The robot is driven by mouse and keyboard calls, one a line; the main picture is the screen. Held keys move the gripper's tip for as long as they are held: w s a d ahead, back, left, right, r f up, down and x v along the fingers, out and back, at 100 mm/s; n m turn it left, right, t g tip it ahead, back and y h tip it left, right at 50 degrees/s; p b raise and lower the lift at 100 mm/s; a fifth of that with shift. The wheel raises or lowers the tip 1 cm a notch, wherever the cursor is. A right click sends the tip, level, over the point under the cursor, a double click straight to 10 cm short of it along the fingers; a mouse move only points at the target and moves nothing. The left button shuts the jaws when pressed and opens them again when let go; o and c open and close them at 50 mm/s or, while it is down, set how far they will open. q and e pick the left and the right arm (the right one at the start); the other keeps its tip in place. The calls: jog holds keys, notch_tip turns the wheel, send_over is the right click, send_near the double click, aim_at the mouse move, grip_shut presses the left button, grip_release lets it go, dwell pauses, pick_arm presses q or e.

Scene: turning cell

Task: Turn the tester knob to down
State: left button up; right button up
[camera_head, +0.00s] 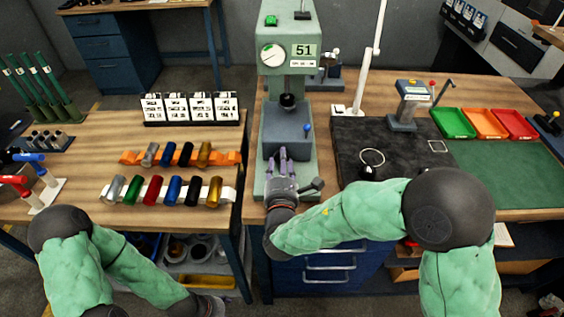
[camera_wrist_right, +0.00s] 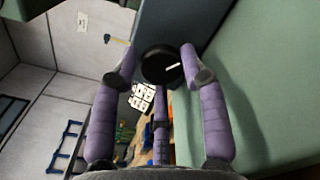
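The green hardness tester (camera_head: 268,110) stands at the front middle bench, with a round gauge and a display reading 51. In the right wrist view a round black knob (camera_wrist_right: 160,66) with a short white mark sits on a dark grey face. The mark points to the right and slightly up in that view. My right gripper (camera_head: 283,158) is in front of the tester's lower part. In the wrist view its purple fingers (camera_wrist_right: 160,60) are spread either side of the knob; contact cannot be told. In the head view the knob is not clearly visible. My left arm is low at left, its fingers out of view.
A black lever (camera_head: 312,187) sticks out right of my right gripper, and a blue-tipped lever (camera_head: 307,129) is above it. Racks of coloured cylinders (camera_head: 172,190) stand on the left bench. A black plate (camera_head: 400,148) and coloured trays (camera_head: 485,123) are to the right.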

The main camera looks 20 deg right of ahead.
jog(key=shift+d+r+n, duration=0.1)
jog(key=shift+r+n, duration=0.05)
jog(key=shift+n, duration=0.25)
dwell(0.3)
jog(key=shift+n, duration=0.9)
jog(key=n+p, duration=0.1)
jog(key=n, duration=0.2)
jog(key=shift+w+r+n, duration=0.1)
jog(key=shift+r+n, duration=0.05)
jog(key=shift+n, duration=0.15)
jog(key=n+p, duration=0.2)
jog(key=n, duration=0.4)
jog(key=shift+r, duration=0.15)
jog(key=n+p, duration=0.1)
jog(key=n, duration=0.2)
jog(key=n+p, duration=0.1)
jog(key=n, duration=0.2)
jog(key=shift+w+a+n+p, duration=0.1)
jog(key=shift+a+n+p, duration=0.1)
jog(key=shift+n+p, duration=0.15)
jog(key=n+p, duration=0.1)
jog(key=n, duration=0.3)
jog(key=shift+f+n+p, duration=0.2)
jog(key=shift+n+p, duration=0.35)
jog(key=shift+n, duration=0.6)
jog(key=shift+a, duration=0.1)
jog(key=shift+f, duration=0.1)
